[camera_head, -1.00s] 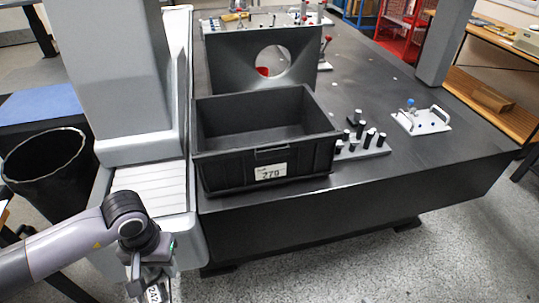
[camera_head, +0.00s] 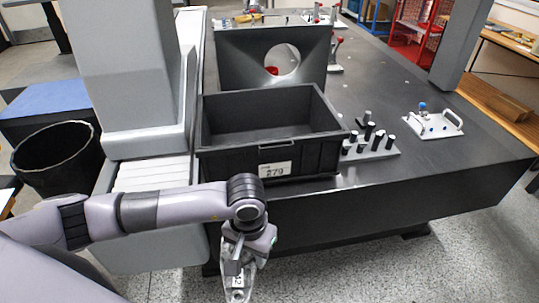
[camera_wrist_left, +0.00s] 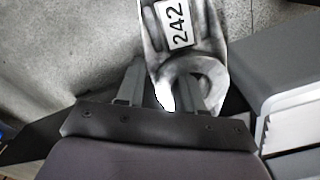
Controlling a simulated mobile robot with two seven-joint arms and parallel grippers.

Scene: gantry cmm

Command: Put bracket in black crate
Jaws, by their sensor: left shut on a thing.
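The black crate (camera_head: 325,157) stands on the dark table near its front edge, with a white label reading 279; its visible inside looks empty. My left gripper (camera_head: 236,272) hangs in front of the table, below the crate's rim. It is shut on the bracket (camera_head: 238,291), a pale grey metal part with a 242 label. In the left wrist view the bracket (camera_wrist_left: 205,35) sits between the fingers of my left gripper (camera_wrist_left: 163,92), its ring-shaped end close to them. My right gripper is in neither view.
A pin fixture (camera_head: 370,147) stands right beside the crate, and a white plate with handles (camera_head: 433,125) lies further right. A grey block with a round hole (camera_head: 305,60) stands behind the crate. A grey column (camera_head: 135,65) rises to the left. A black bin (camera_head: 55,160) stands on the floor.

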